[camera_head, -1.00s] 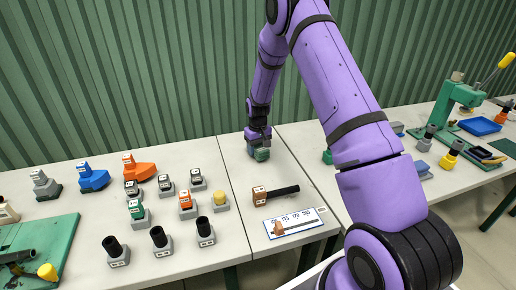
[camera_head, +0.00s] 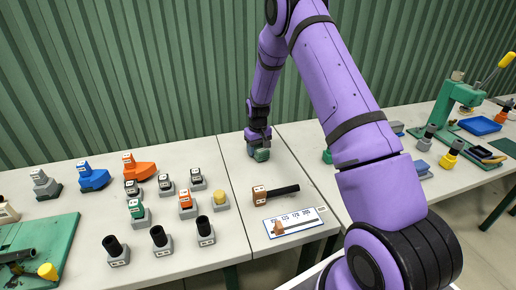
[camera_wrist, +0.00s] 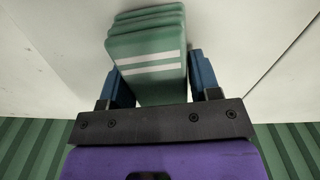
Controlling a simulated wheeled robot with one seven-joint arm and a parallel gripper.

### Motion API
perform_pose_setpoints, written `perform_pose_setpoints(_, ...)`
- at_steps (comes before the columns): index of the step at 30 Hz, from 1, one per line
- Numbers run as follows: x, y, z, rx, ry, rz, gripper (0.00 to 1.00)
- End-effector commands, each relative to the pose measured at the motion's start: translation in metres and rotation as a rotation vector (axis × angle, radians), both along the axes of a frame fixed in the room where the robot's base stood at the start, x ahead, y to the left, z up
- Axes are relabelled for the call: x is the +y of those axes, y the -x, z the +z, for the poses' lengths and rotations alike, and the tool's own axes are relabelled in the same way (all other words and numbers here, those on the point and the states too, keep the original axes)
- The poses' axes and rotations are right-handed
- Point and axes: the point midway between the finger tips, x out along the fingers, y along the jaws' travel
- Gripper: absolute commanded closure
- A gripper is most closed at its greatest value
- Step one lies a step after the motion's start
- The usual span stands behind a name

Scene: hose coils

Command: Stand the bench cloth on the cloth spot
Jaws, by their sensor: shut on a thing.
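The bench cloth (camera_wrist: 148,50) is a folded green stack with two white stripes, seen large in the wrist view. It also shows small at the back of the middle table in the head view (camera_head: 261,155). My gripper (camera_wrist: 165,85) has its blue fingers on either side of the cloth and is shut on it. In the head view my gripper (camera_head: 258,140) points down at the table's back part. The cloth is at or very near the table top; I cannot tell whether it touches. I cannot make out a marked cloth spot.
Several small fittings on grey bases stand to the left, with an orange block (camera_head: 139,168). A green press (camera_head: 455,105) stands right. The green wall is close behind.

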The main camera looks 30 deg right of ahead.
Motion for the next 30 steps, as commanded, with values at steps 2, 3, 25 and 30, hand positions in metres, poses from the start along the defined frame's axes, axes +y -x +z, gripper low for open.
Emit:
perform_pose_setpoints(2,0.0000,0.0000,-0.0009,0.000,0.000,0.000,0.62)
perform_pose_setpoints(3,0.0000,-0.0001,-0.0013,0.000,0.000,0.000,0.62)
perform_pose_setpoints(25,0.0000,-0.0001,-0.0063,0.000,0.000,0.000,0.62)
perform_pose_setpoints(30,0.0000,-0.0001,-0.0064,0.000,0.000,0.000,0.13)
